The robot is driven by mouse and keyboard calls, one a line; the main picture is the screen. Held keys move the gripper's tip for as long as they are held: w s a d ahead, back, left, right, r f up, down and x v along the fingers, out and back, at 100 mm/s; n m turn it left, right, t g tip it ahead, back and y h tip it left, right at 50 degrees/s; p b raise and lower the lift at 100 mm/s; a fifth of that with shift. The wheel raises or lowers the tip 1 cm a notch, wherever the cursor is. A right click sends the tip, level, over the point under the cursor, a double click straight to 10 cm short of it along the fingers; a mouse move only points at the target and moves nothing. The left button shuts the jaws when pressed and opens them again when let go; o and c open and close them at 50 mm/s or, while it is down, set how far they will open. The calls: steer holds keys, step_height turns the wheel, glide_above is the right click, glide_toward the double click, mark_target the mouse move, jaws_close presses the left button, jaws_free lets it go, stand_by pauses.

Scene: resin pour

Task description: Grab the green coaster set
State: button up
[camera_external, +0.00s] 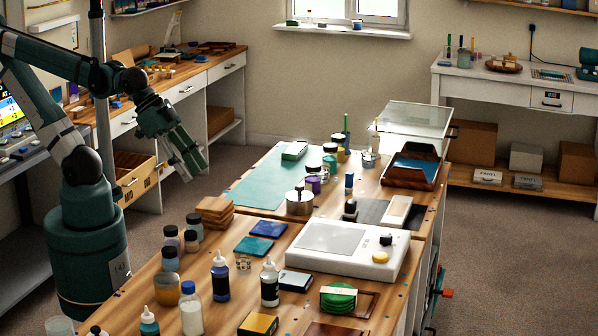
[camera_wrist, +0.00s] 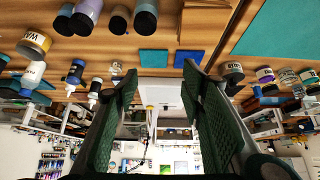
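The green coaster set (camera_external: 338,298) is a round green stack with a pale band around it. It sits at the left end of a brown wooden tray (camera_external: 362,304) near the front of the workbench in the external view. My gripper (camera_external: 189,166) is raised at the left, beyond the bench's left edge and well away from the coasters. In the wrist view my gripper (camera_wrist: 161,78) shows two dark green fingers spread wide with nothing between them. I cannot make out the coaster set in the wrist view.
A white flat device (camera_external: 345,250) stands just behind the coasters. Several bottles line the bench's left side. The air above the bench is clear.

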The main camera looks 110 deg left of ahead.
stand_by(0.3)
steer(key=o, duration=0.9)
steer(key=shift+o, duration=0.2)
steer(key=w+d+r+m+g+p, duration=0.1)
steer(key=w+d+r+p, duration=0.15)
steer(key=w, duration=0.45)
steer(key=w+d+r+m+p, duration=0.1)
steer(key=w+r, duration=0.3)
steer(key=w, duration=0.3)
steer(key=m+g+h+p, duration=0.3)
steer(key=m+p, duration=0.2)
steer(key=p, duration=0.5)
glide_above(333, 285)
step_height(333, 285, down, 15)
steer(key=shift+s+a+f, duration=0.15)
steer(key=shift+w+d+f+m, duration=0.2)
steer(key=shift+f+m, duration=0.1)
steer(key=shift+f, duration=0.15)
